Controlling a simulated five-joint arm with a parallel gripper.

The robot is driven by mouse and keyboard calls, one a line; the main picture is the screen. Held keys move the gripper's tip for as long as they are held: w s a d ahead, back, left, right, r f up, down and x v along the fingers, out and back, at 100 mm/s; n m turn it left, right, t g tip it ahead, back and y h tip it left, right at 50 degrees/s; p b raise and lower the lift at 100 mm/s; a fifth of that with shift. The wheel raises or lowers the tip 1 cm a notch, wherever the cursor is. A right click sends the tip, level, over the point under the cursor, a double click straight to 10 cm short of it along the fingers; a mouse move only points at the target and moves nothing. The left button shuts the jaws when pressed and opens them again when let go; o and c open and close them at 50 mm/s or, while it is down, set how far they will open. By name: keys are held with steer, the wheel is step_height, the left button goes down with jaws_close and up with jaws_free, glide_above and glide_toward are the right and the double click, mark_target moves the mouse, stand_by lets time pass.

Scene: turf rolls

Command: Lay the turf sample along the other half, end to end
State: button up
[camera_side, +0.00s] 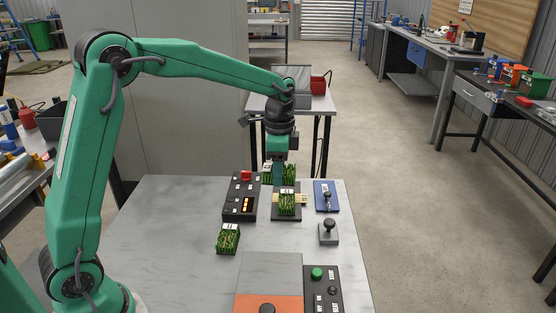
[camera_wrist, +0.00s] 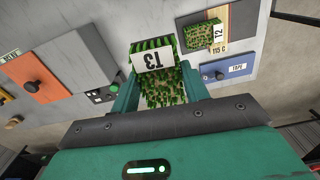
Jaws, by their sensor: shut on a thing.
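My gripper (camera_side: 278,178) is shut on a green turf sample tagged T3, which shows between the fingers in the wrist view (camera_wrist: 165,88). In the side view a finger hides the middle of this held turf (camera_side: 289,173). Another turf piece (camera_side: 287,205), tagged T2 in the wrist view (camera_wrist: 198,38), lies on a dark plate (camera_side: 286,217) with a tan strip. The held piece is just behind it in the side view. I cannot tell whether the held piece touches the plate. A third turf piece (camera_side: 228,239) lies on the table to the left.
A black box with a red button (camera_side: 240,200) stands left of the plate. A blue plate with a knob (camera_side: 327,200) and a grey block with a black knob (camera_side: 328,234) stand right. A grey and orange panel (camera_side: 270,270) lies in front. The table's left part is clear.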

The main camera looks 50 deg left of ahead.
mark_target(287, 168)
steer(key=w+m, duration=0.1)
steer(key=m, duration=0.1)
steer(key=w+f+m, duration=0.1)
steer(key=m, duration=0.1)
steer(key=shift+w, duration=0.4)
steer(key=w+f+m, duration=0.4)
steer(key=w+m, duration=0.3)
steer(key=m, duration=0.6)
steer(key=shift+a, duration=0.2)
steer(key=shift+w+a+f, duration=0.1)
steer(key=shift+w+f, duration=0.05)
steer(key=w+a+f, duration=0.1)
steer(key=a+f, duration=0.1)
steer(key=a, duration=0.1)
steer(key=w+a+f, duration=0.1)
steer(key=a+f, duration=0.1)
steer(key=a, duration=0.2)
steer(key=w+a+f, duration=0.2)
steer(key=a+f, duration=0.1)
steer(key=shift+a, duration=0.4)
steer(key=shift+f, duration=1.95)
